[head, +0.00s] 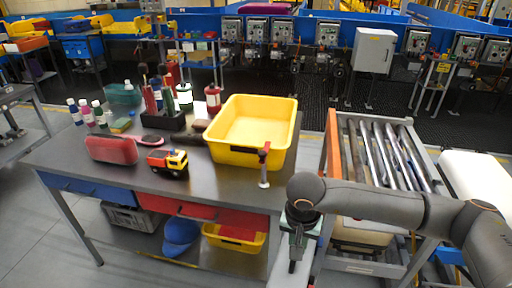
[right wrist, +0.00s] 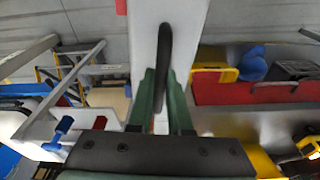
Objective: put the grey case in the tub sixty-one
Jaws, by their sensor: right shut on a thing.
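My right gripper (head: 295,245) hangs below its wrist in the head view, in front of the workbench's right end. In the right wrist view its green fingers (right wrist: 163,105) are shut on a narrow dark grey thing (right wrist: 165,55), which appears to be the grey case seen edge-on. In the head view the held thing (head: 292,266) is small and dark below the fingers. A yellow tub (head: 240,156) stands on the right part of the bench, behind and left of the gripper. It looks empty; I cannot read a number on it. My left gripper is not in view.
A red-topped clamp-like piece (head: 264,168) stands at the bench edge before the tub. A toy truck (head: 168,162), red case (head: 110,149) and several bottles are on the bench's left. A roller conveyor (head: 375,150) is at the right. Lower-shelf bins hold red things.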

